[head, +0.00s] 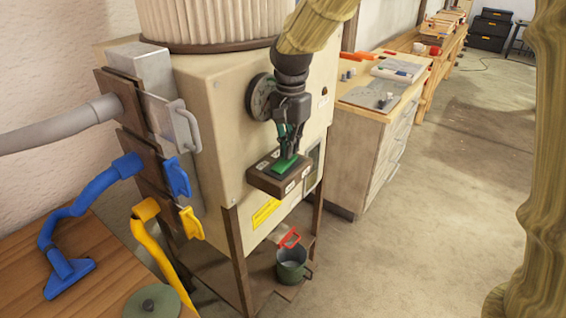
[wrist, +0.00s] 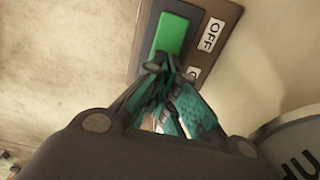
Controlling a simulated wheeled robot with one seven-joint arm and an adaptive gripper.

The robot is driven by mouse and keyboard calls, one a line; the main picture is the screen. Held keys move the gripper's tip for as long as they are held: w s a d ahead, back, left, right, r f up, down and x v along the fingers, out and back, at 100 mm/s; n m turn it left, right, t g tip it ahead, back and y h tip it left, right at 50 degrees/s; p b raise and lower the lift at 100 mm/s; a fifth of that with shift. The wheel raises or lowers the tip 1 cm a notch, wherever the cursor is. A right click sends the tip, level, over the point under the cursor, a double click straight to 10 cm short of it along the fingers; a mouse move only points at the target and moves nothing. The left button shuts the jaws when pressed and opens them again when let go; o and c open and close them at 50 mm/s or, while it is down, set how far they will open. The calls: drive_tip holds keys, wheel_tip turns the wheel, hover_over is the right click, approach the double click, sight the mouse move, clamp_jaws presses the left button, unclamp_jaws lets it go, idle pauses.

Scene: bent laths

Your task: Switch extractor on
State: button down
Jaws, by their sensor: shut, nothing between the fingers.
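The extractor is a beige cabinet (head: 225,95) with a pleated filter (head: 210,18) on top. A dark brown switch box (head: 262,183) juts from its front and carries a green switch (head: 285,167) with white labels. In the wrist view the green switch (wrist: 172,33) sits beside a label reading OFF (wrist: 212,33); a second label is mostly hidden by my fingers. My gripper (head: 288,152) is shut and empty, fingertips at the near edge of the switch in the wrist view (wrist: 165,66). I cannot tell whether they touch it.
Grey, blue and yellow hoses with gate handles (head: 187,125) crowd the cabinet's left side. A wooden table (head: 100,265) stands at lower left. A drawer bench (head: 375,130) stands behind; the floor (head: 440,230) at right is clear.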

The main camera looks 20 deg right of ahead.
drive_tip(key=shift+s+f, duration=0.1)
drive_tip(key=shift+f, duration=0.4)
idle(0.5)
drive_tip(key=shift+r+p, duration=3.3)
drive_tip(key=shift+r, duration=0.25)
drive_tip(key=shift+f, duration=0.1)
